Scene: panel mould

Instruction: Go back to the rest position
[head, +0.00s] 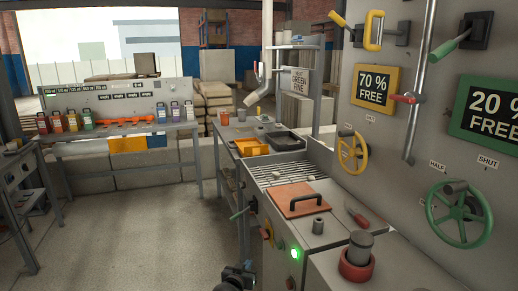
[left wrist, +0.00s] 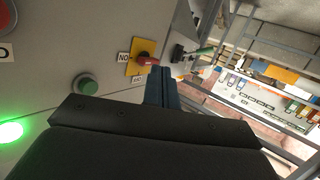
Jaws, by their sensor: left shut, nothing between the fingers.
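My left gripper (head: 238,272) shows small and dark at the bottom middle of the head view, in front of the grey machine cabinet. In the left wrist view its blue-grey fingers (left wrist: 163,87) are together with nothing between them. They point past a yellow switch plate (left wrist: 139,57) with a red handle, and I cannot tell if they touch it. A dark green button (left wrist: 86,83) sits to the left of the fingers on the panel, apart from them. My right gripper is not in view.
A green lamp (head: 295,253) glows on the cabinet front. A red lid (head: 296,199) lies on the cabinet top. Yellow (head: 352,153) and green (head: 459,214) handwheels are on the right wall panel. Open concrete floor (head: 140,240) lies to the left, before a rack of coloured containers (head: 120,123).

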